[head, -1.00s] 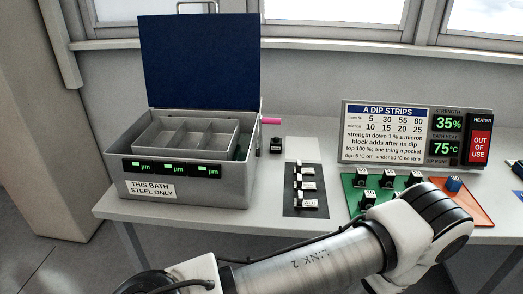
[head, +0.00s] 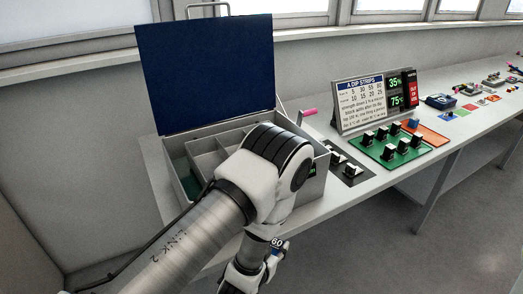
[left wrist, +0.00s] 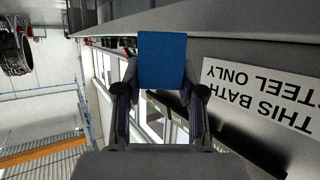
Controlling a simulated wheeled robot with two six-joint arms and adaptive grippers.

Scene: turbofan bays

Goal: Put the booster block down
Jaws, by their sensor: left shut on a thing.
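My left arm hides part of the bath's front. My right gripper is not in view.
The grey bath (head: 180,188) has its blue lid (head: 208,75) open. A dark strip with black blocks (head: 348,170), a green mat (head: 372,150), an orange mat (head: 432,136) with another blue block (head: 413,123), and a sign (head: 362,105) stand right of it.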

